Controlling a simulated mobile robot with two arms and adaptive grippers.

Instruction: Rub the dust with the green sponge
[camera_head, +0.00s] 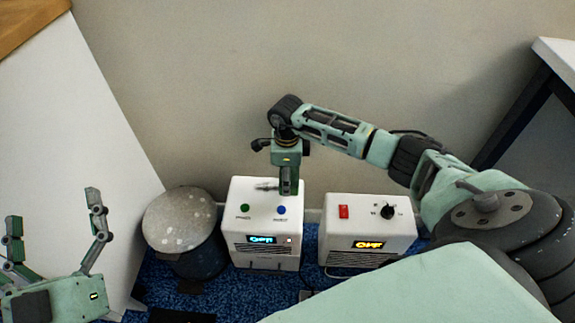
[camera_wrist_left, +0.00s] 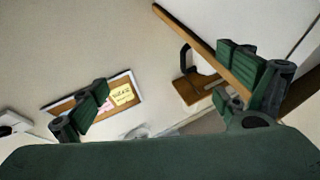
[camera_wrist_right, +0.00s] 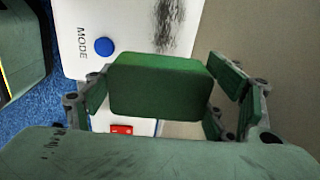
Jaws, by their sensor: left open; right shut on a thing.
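The green sponge (camera_wrist_right: 160,85) is between the fingers of my right gripper (camera_head: 288,184), which is shut on it. In the head view the sponge is hard to tell from the green fingers. The dust (camera_wrist_right: 170,22) is a dark smudge on the top of a white box (camera_head: 262,208), beyond the sponge in the right wrist view. In the head view it is a faint grey streak (camera_head: 266,186) just left of the right gripper. I cannot tell whether the sponge touches the box. My left gripper (camera_head: 53,212) is open and empty at the lower left, away from the box.
The box has a green button (camera_head: 244,208), a blue button (camera_head: 281,210) and a lit display. A second white box (camera_head: 368,228) with a red switch and a knob stands to the right. A speckled round drum (camera_head: 183,222) stands to the left. The wall is close behind.

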